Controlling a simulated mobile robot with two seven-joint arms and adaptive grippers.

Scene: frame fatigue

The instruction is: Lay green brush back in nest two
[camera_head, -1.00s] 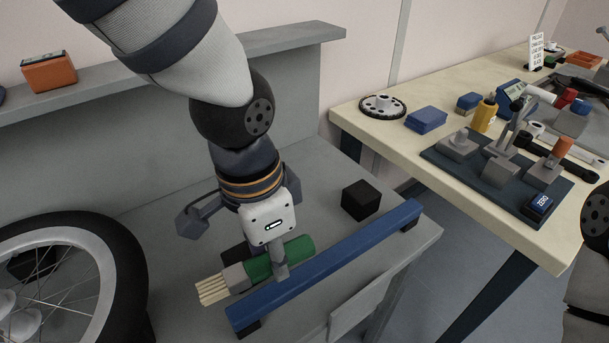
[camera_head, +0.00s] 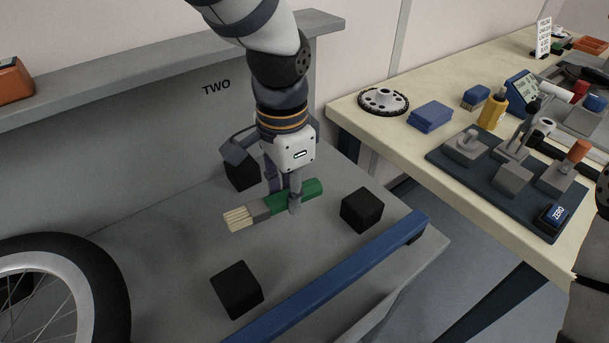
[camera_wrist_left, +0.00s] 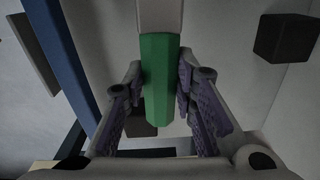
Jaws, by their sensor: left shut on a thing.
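My left gripper (camera_head: 283,200) is shut on the green brush (camera_head: 312,188), gripping its green handle. The brush's pale bristles (camera_head: 238,219) point to the left in the head view. In the left wrist view the green handle (camera_wrist_left: 160,75) lies between the two fingers. The brush is held above the grey bench surface, among black blocks. The word TWO (camera_head: 216,87) is printed on the grey back panel behind the arm. Only a dark part of my right arm shows at the right edge; its gripper is not seen.
Black blocks stand at front left (camera_head: 236,289), right (camera_head: 362,210) and behind the gripper (camera_head: 241,173). A blue bar (camera_head: 335,282) runs along the bench's front edge. A spoked wheel (camera_head: 112,290) is at lower left. A cream table (camera_head: 400,155) with tools stands to the right.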

